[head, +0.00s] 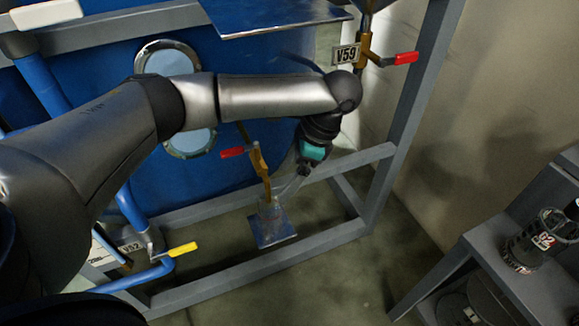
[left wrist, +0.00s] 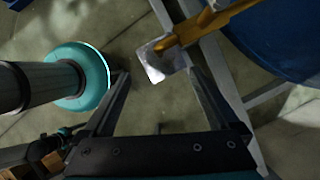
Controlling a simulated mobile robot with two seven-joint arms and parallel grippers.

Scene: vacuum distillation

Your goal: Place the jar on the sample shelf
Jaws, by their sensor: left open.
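My left gripper (head: 287,190) hangs below its wrist, close to the small metal plate (head: 272,231) under the brass spout (head: 261,168). In the left wrist view its two fingers (left wrist: 163,88) stand wide apart with nothing between them but floor, and the plate (left wrist: 158,68) lies just beyond the tips. A faint clear shape on the plate (head: 268,206) looks like a glass jar, but it is hard to make out.
A grey metal frame (head: 340,236) surrounds the blue tank (head: 235,100). A valve tagged V59 (head: 346,54) has a red handle; a yellow-handled valve (head: 181,249) is at lower left. Open floor (head: 395,235) lies between frame and shelf.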

